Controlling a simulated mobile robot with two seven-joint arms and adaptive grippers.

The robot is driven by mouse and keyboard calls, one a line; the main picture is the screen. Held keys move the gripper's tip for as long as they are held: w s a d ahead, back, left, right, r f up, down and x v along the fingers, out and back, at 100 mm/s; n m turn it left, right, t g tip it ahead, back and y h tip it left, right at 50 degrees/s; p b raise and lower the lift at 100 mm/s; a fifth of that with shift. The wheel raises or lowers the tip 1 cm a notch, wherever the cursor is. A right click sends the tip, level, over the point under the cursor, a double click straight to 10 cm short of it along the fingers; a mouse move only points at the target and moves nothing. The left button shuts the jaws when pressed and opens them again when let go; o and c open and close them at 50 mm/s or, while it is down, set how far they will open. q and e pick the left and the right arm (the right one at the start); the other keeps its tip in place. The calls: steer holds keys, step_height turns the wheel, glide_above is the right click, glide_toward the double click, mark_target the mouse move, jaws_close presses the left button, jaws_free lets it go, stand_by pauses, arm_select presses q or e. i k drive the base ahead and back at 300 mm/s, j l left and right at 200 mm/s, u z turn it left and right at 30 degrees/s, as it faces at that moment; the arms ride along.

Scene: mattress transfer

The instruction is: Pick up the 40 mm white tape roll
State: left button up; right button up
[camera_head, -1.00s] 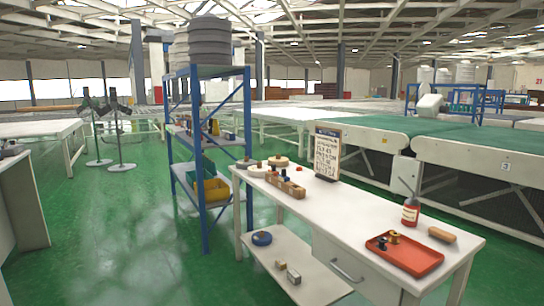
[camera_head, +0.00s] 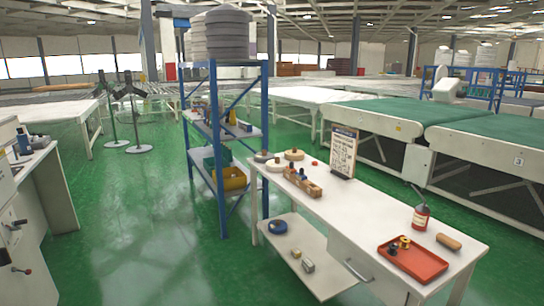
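Several round, roll-like items stand at the far end of the white workbench (camera_head: 345,215). One is a cream roll (camera_head: 294,154), another is a cream roll (camera_head: 275,165) in front of it, and a greyish roll (camera_head: 262,156) sits at the corner. I cannot tell from here which is the 40 mm white tape roll. A blue roll (camera_head: 278,227) lies on the bench's lower shelf. Neither of my grippers shows in the head view.
A wooden block holder (camera_head: 302,184), a sign (camera_head: 343,152), a red bottle (camera_head: 421,217) and a red tray (camera_head: 413,262) stand on the bench. A blue rack (camera_head: 212,150) stands behind its left end. Green floor (camera_head: 140,230) is open between it and the left counter (camera_head: 48,190).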

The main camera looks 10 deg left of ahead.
mark_target(277, 165)
steer(key=i+j, duration=0.6)
steer(key=i, duration=0.2)
steer(key=i+j, duration=0.6)
steer(key=i, duration=0.2)
steer(key=i+j+z, duration=0.1)
steer(key=i+j, duration=0.5)
steer(key=i, duration=0.25)
steer(key=i+j, duration=0.65)
steer(key=i, duration=0.1)
